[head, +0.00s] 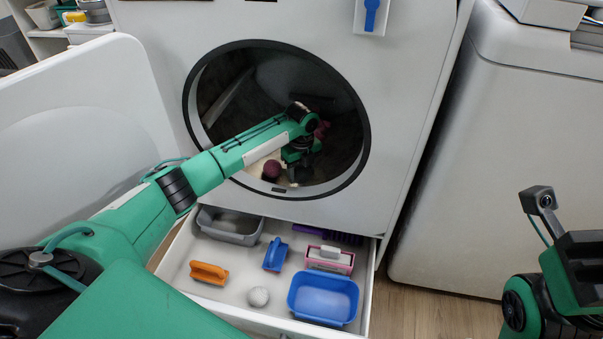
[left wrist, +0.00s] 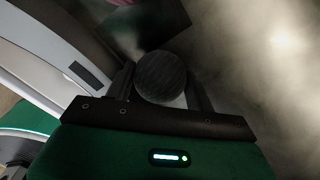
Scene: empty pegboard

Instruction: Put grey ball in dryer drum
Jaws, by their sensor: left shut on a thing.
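My left arm reaches through the round opening of the dryer drum (head: 340,140). My left gripper (head: 300,174) is inside, low in the drum near the front rim. In the left wrist view my left gripper (left wrist: 160,92) is shut on a round, dark grey ball (left wrist: 161,77), which sits between its two fingers. The arm and gripper hide this ball in the head view. My right gripper (head: 582,258) is at the right edge, partly cut off, and its fingertips do not show.
A maroon ball (head: 271,169) lies in the drum beside my left gripper. The open dryer door (head: 90,100) stands left.

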